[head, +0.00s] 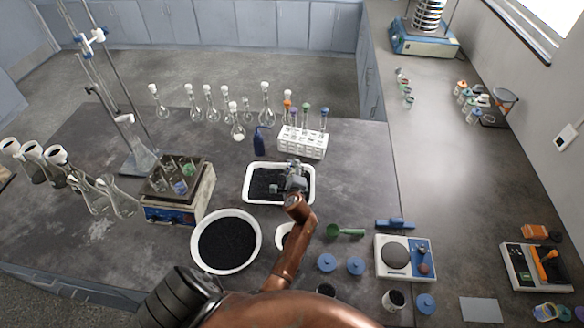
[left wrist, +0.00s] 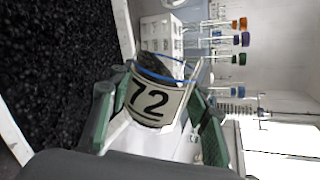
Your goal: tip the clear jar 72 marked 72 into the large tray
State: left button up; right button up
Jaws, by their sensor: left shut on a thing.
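The clear jar (left wrist: 150,103) marked 72 is in my left gripper (left wrist: 155,120), whose green-padded fingers press on both sides of it in the left wrist view. The jar has a pale label, a blue band and dark grains inside near its mouth. In the head view my left gripper (head: 291,182) is above this tray and largely hides the jar. My right gripper is not in view.
A round white bowl (head: 196,243) of black grains stands left of my arm. A white tube rack (head: 302,145) and a blue bottle (head: 259,140) stand just behind the tray. A hotplate (head: 178,190) is to the left, a balance (head: 403,258) to the right.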

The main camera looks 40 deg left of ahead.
pick_arm(q)
jog(key=n+p, duration=0.1)
jog(key=n+h+p, duration=0.1)
jog(key=p, duration=0.1)
jog(key=shift+s+a+t, duration=0.2)
jog(key=shift+a+t, duration=0.2)
jog(key=n+p, duration=0.1)
jog(key=n+h+p, duration=0.1)
jog(key=p, duration=0.1)
jog(key=shift+s+a+r+n+t+h+p, duration=0.2)
jog(key=shift+s+a+n+t+h+p, duration=0.05)
jog(key=shift+a+n+t+h+p, duration=0.15)
jog(key=shift+s+a+n+h+p, duration=0.1)
jog(key=shift+a+n+h+p, duration=0.1)
jog(key=shift+n+h+p, duration=0.3)
dwell(0.7)
dwell(1.0)
